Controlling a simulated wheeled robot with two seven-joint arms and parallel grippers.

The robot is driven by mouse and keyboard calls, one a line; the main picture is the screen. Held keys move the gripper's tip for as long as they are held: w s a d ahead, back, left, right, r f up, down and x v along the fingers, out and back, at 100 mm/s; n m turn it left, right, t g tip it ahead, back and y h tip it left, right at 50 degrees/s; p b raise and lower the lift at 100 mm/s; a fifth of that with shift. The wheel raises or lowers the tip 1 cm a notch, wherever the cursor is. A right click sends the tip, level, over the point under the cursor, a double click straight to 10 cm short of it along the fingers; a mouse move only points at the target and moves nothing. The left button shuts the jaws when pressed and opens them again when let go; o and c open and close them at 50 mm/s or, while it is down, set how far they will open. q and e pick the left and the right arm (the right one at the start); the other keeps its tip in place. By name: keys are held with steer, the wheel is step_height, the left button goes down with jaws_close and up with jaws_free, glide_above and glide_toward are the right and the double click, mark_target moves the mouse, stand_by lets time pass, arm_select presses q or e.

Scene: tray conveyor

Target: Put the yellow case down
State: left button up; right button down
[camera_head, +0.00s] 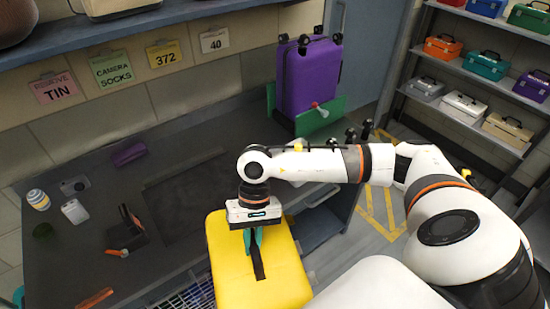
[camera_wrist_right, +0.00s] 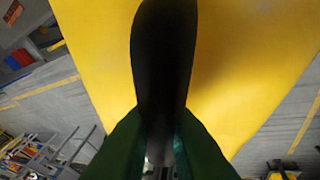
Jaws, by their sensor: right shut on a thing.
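The yellow case (camera_head: 225,285) is at the bottom middle of the head view, at the front edge of the dark counter. My right gripper (camera_head: 253,244) is above its top and shut on its black handle (camera_head: 258,264). In the right wrist view, the green fingers (camera_wrist_right: 160,145) close on the black handle (camera_wrist_right: 165,60), and the yellow case (camera_wrist_right: 240,70) fills much of the picture. Floor shows on both sides of the case there. The case's underside is hidden, so I cannot tell what it rests on. My left gripper is not in view.
The dark counter (camera_head: 95,265) holds several small items at left, including a striped jar (camera_head: 38,199) and a purple item (camera_head: 128,153). A purple suitcase (camera_head: 308,75) stands at the back by green panels (camera_head: 318,120). Shelves with toolboxes (camera_head: 465,103) stand at right. The counter's middle is clear.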

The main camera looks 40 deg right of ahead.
steer(key=shift+s+a+f+n+g+h, duration=0.15)
steer(key=shift+s+f+n+h, duration=0.1)
steer(key=shift+s+f+n, duration=0.35)
steer(key=shift+s+a+f+n+g+h, duration=0.2)
steer(key=shift+s+f+n, duration=0.15)
steer(key=shift+f+n, duration=0.4)
steer(key=shift+s+a+f+n+g+h, duration=0.15)
steer(key=shift+s+f+n+h, duration=0.1)
steer(key=shift+s+f+n, duration=0.45)
steer(key=shift+w+f, duration=0.15)
steer(key=shift+w, duration=0.05)
